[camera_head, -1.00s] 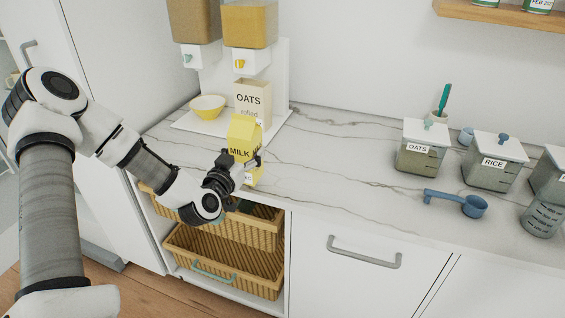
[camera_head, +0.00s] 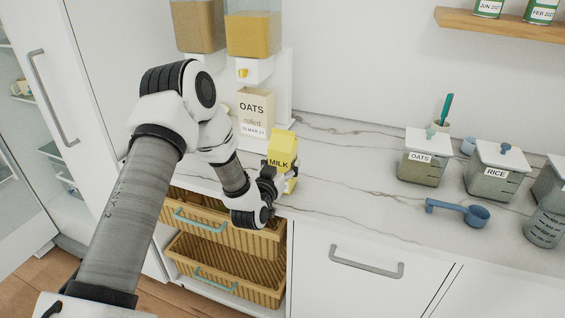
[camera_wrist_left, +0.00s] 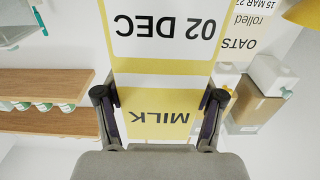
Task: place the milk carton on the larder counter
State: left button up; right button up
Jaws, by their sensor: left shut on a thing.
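The yellow milk carton (camera_head: 283,150) is upright at the front part of the marble-patterned counter (camera_head: 340,170), to the right of the oats box. My left gripper (camera_head: 280,182) is shut on the carton, with its fingers on either side of it. In the left wrist view the carton (camera_wrist_left: 165,80) appears upside down between the two fingers (camera_wrist_left: 160,110), with its "MILK" and "02 DEC" lettering readable. The arm hides part of the carton's lower side, and I cannot tell whether its base touches the counter. My right gripper is not in view.
A cream oats box (camera_head: 254,112) stands behind, below the grain dispensers (camera_head: 252,36). A blue scoop (camera_head: 460,211) and lidded OATS (camera_head: 422,165) and RICE (camera_head: 490,180) canisters stand at the right. Wicker drawers (camera_head: 225,265) are below the counter edge. The counter's middle is clear.

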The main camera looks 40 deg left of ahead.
pick_arm(q)
jog(key=shift+f, duration=0.1)
jog(key=o, duration=1.8)
jog(key=shift+s, duration=0.1)
jog(key=shift+c, duration=0.2)
jog(key=b+v, duration=0.2)
jog(key=v, duration=1)
jog(key=s+d+f+m+g+h, duration=0.15)
jog(key=s+d+f+g, duration=0.35)
jog(key=f, duration=0.6)
jog(key=s+d+f+m+g+h, duration=0.1)
jog(key=s+d+f+g+h, duration=0.3)
jog(key=f, duration=0.7)
jog(key=s+d+f+g, duration=0.2)
jog(key=s+f+g, duration=0.2)
jog(key=s, duration=0.5)
jog(key=s+d+f+g, duration=0.2)
jog(key=s+f+g, duration=0.2)
jog(key=s, duration=0.5)
jog(key=shift+s+d+g+y, duration=0.25)
jog(key=shift+d+g+y, duration=0.05)
jog(key=shift+d+y, duration=0.15)
